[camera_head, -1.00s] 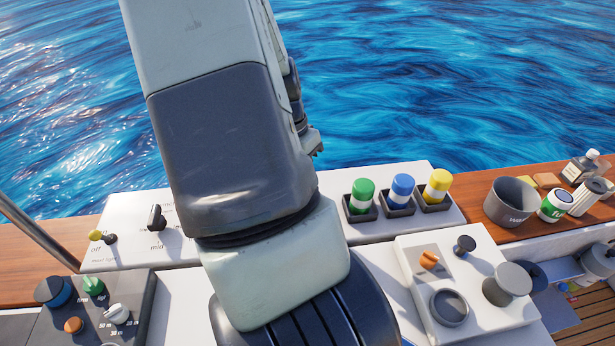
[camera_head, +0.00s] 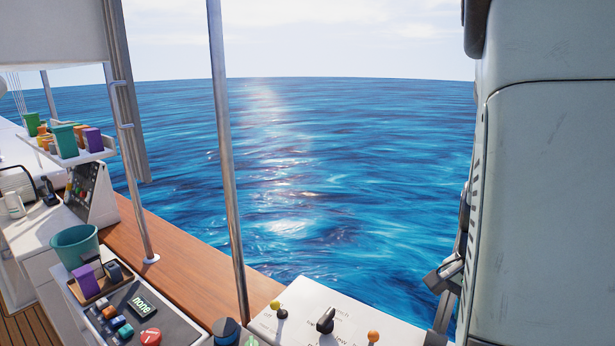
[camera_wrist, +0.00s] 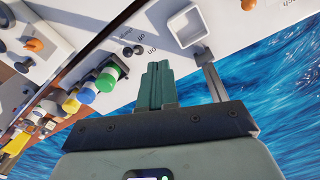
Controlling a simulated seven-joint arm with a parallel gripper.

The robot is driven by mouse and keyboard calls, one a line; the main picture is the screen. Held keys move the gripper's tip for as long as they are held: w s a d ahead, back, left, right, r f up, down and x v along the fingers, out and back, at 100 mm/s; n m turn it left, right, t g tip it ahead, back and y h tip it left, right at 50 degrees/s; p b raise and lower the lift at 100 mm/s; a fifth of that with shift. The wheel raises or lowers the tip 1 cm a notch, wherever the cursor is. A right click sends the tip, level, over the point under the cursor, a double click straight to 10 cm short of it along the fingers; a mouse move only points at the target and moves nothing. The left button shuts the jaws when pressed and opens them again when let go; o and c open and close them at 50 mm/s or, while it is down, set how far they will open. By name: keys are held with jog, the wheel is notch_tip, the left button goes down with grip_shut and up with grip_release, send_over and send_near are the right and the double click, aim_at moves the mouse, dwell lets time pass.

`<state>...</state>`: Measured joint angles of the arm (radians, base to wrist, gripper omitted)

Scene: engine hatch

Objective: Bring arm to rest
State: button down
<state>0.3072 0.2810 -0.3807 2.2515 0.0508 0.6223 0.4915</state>
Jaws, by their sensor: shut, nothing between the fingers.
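My gripper (camera_wrist: 158,68) shows in the wrist view as two teal-grey fingers lying together, shut and empty. The gap between fingertips and panel is hard to judge. In the head view my arm stands large and upright at the right edge. I cannot make out the fingers there.
The wrist view shows a green-capped cylinder (camera_wrist: 107,77) and other coloured ones on the left. The head view shows a metal pole (camera_head: 226,150), a wooden ledge (camera_head: 180,255), a teal bucket (camera_head: 75,246) and a panel with a black switch (camera_head: 326,320). Open water lies beyond.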

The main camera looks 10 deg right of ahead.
jog(key=w+a+r+n+t, duration=0.1)
jog(key=a+r+n+t, duration=0.3)
jog(key=a+r+n, duration=0.65)
jog(key=s+a+r+n+t, duration=0.1)
jog(key=s+a+r+n, duration=0.1)
jog(key=s+a+r, duration=0.2)
jog(key=s+a+r+n+t, duration=0.1)
jog(key=s+a+r, duration=0.3)
jog(key=a, duration=0.4)
jog(key=shift+a+r+n+y, duration=0.15)
jog(key=shift+r+n+y, duration=0.2)
jog(key=shift+r, duration=0.15)
